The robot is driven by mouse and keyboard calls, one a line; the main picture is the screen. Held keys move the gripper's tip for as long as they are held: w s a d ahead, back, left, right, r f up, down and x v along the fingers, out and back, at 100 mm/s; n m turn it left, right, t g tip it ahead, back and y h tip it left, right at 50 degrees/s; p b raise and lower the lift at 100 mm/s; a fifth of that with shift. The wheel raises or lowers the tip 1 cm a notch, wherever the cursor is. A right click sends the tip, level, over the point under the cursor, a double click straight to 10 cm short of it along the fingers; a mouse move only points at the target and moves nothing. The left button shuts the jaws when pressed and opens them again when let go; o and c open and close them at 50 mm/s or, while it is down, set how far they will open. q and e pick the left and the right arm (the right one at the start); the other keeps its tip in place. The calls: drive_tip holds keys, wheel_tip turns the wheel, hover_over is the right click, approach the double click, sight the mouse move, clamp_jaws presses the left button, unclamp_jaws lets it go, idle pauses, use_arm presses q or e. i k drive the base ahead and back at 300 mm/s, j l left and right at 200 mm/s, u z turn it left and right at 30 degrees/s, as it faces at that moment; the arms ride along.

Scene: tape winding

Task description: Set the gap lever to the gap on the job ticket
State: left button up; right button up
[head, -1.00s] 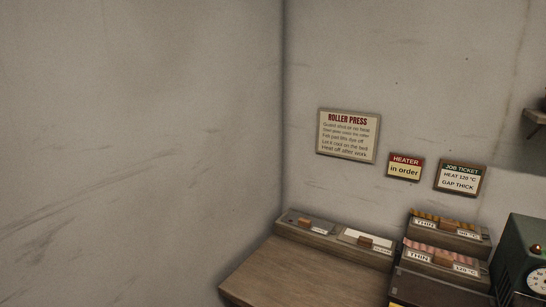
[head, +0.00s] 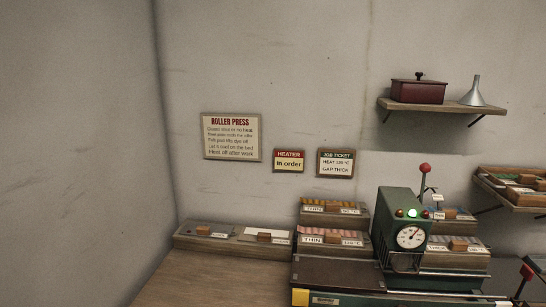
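The job ticket (head: 336,162) hangs on the back wall and reads heat 120 °C, gap thick. The green roller press (head: 400,205) stands on the bench at right, with a round dial (head: 411,237) and a lit green lamp (head: 413,213). A lever with a red knob (head: 425,168) rises upright behind the press top, beside small white labels (head: 437,197) too small to read. Another red-knobbed lever (head: 526,271) stands at the lower right edge. I cannot tell which is the gap lever. Neither gripper shows.
A roller press notice (head: 231,136) and a heater sign reading in order (head: 289,161) hang on the wall. Boxes labelled thin (head: 318,240) stand left of the press. A shelf (head: 440,106) holds a red box and a funnel. The bench's left part (head: 200,280) is clear.

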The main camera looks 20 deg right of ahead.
sight(425, 168)
drive_tip(key=z, duration=1.65)
drive_tip(key=k+l+u, duration=0.1)
drive_tip(key=k+l, duration=0.15)
drive_tip(key=i+l+u, duration=0.1)
drive_tip(key=u, duration=0.4)
drive_tip(key=i+l+u, duration=0.25)
drive_tip(key=u, duration=0.2)
drive_tip(key=i, duration=0.05)
